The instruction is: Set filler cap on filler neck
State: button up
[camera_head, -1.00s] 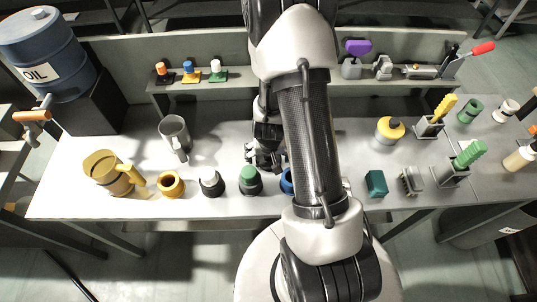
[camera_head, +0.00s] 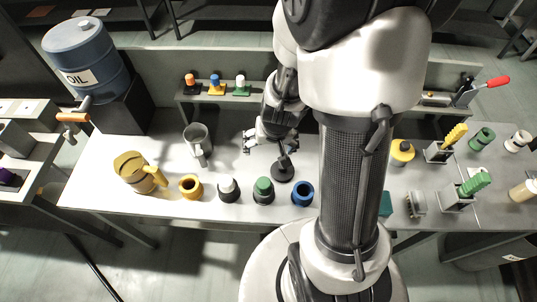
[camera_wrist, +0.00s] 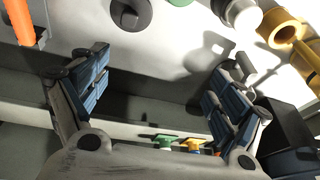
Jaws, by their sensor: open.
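A dark round disc with an upright knob or stem (camera_head: 283,172) stands on the grey bench; it looks like the filler cap. It also shows at the top of the wrist view (camera_wrist: 131,17). My gripper (camera_head: 268,143) is behind and above it, toward the shelf. In the wrist view its two fingers are spread with nothing between them (camera_wrist: 170,62). A row in front holds a yellow open ring-shaped neck (camera_head: 190,187), a dark neck with white top (camera_head: 228,190), a dark neck with green top (camera_head: 263,190) and a blue open ring (camera_head: 302,193). I cannot tell which is the filler neck.
A blue oil drum (camera_head: 87,62) is at the far left. Behind is a shelf with small orange, blue and green-based fittings (camera_head: 215,87). Brushes in holders (camera_head: 455,136) stand right.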

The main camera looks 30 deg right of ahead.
jog(key=s+a+r+n+t+y, duration=0.1)
jog(key=s+a+r+n, duration=0.2)
jog(key=r, duration=0.5)
jog(key=s+a+r+n, duration=0.1)
jog(key=s+a+r, duration=0.1)
jog(key=a+r, duration=0.5)
jog(key=s+r+n, duration=0.1)
jog(key=s+r, duration=0.6)
jog(key=s, duration=0.3)
jog(key=shift+a, duration=0.2)
notch_tip(320, 180, down, 2)
jog(key=shift+w+f+b, duration=0.1)
jog(key=shift+f+b, duration=0.05)
jog(key=shift+b, duration=1.1)
jog(key=shift+c, duration=0.3)
